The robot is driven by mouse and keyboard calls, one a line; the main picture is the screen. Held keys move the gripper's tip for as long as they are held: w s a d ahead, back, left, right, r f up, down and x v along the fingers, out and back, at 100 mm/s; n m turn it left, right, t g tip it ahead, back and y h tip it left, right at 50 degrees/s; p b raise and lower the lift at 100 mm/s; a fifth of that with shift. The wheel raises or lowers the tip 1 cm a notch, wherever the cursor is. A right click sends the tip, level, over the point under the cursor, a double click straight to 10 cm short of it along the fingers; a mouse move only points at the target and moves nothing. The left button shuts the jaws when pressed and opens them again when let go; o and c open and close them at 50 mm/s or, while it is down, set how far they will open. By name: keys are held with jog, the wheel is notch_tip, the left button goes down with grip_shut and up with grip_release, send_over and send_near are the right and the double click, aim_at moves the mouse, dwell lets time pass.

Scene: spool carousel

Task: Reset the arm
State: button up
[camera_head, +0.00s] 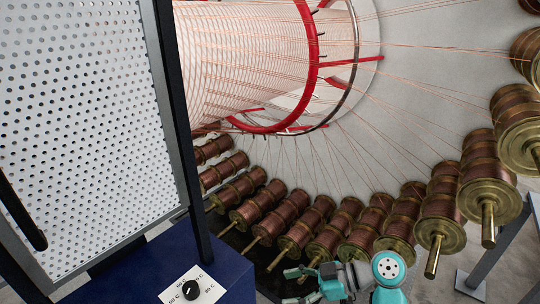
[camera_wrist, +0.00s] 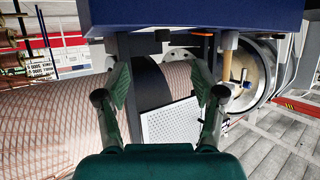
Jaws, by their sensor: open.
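My gripper (camera_head: 300,285) shows at the bottom of the head view, at the end of my teal and grey arm. In the wrist view its two green fingers (camera_wrist: 158,88) are spread wide apart with nothing between them. Behind the gap are a dark column and a white perforated panel (camera_wrist: 172,122), both apart from the fingers. In the head view the gripper is below the row of copper spools (camera_head: 286,218), and I cannot tell how close it is to them.
Copper wires run from the spools to a red ring (camera_head: 313,60) around a large wound drum (camera_head: 240,60). Pale floor shows at lower right.

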jog(key=s+f+m+t+h, duration=0.2)
jog(key=s+f+m+t, duration=0.15)
jog(key=f, duration=0.35)
jog(key=s+f+m+t+h, duration=0.1)
jog(key=s+f+m+t, duration=0.15)
jog(key=f+m, duration=0.35)
jog(key=s+d+f+m+t+h, duration=0.3)
jog(key=s+d+f+m+h, duration=0.3)
jog(key=s, duration=0.5)
jog(key=s+d+r+m+t+h, duration=0.1)
jog(key=s+d+r+h, duration=0.15)
jog(key=s, duration=0.45)
jog(key=s+d+r+m+t+h, duration=0.1)
jog(key=s+d, duration=0.2)
jog(key=s, duration=0.3)
jog(key=s+d+r+t, duration=0.1)
jog(key=s+r+t, duration=0.1)
jog(key=s+r, duration=0.7)
notch_tip(320, 180, up, 3)
jog(key=shift+s+d+f+n+t+h, duration=0.15)
jog(key=shift+d+f+n+t+h, duration=0.1)
jog(key=shift+n+t+h, duration=0.15)
